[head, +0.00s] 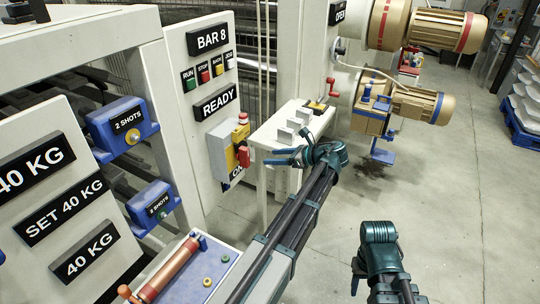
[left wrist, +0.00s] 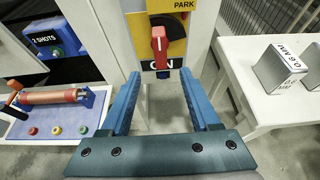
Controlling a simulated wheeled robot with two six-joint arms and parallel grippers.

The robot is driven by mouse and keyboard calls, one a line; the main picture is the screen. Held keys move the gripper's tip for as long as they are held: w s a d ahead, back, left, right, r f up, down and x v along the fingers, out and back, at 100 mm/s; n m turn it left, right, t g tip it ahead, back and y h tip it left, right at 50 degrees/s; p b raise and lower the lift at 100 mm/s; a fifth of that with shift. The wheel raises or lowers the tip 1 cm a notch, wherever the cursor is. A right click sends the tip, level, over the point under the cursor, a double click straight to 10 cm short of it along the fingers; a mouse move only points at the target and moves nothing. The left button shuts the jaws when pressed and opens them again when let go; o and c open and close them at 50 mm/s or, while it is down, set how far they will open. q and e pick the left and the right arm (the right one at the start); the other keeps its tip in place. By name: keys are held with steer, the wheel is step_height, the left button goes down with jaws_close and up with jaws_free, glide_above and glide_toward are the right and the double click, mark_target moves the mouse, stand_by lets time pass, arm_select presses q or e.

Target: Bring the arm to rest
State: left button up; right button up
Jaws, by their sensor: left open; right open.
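My left gripper (head: 274,156) is open, its fingers pointing left toward the control box on the white machine post. In the left wrist view its two blue fingers (left wrist: 160,80) stand wide apart with nothing between them. A red switch handle (left wrist: 159,42) on a yellow plate stands upright beyond the fingertips, above a black ON label (left wrist: 162,66) and beside a PARK label (left wrist: 184,4). The red handle (head: 243,157) also shows in the head view, apart from the fingers. My right gripper (head: 356,273) is low at the bottom centre right, apart from everything; its fingers are partly hidden.
A white bench with metal blocks (head: 287,136) stands behind my left gripper. A tray with a copper roller (head: 168,270) and buttons is at the lower left. Gold motors (head: 408,103) are at the back. Grey floor (head: 470,200) is clear at the right.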

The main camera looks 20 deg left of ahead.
stand_by(0.4)
arm_select(q)
steer(key=s+d+f+n+h+p, duration=0.3)
steer(key=s+d+n+h, duration=0.3)
steer(key=s+d, duration=0.6)
steer(key=s+d+f+n+g+h+p, duration=0.1)
steer(key=s+d+f+n+h+p, duration=0.2)
steer(key=s+d+n+h, duration=0.3)
steer(key=s+d+f+n, duration=0.1)
steer(key=s+d+n, duration=0.2)
steer(key=s+d, duration=0.4)
steer(key=shift+s+d, duration=0.15)
steer(key=shift+s, duration=0.6)
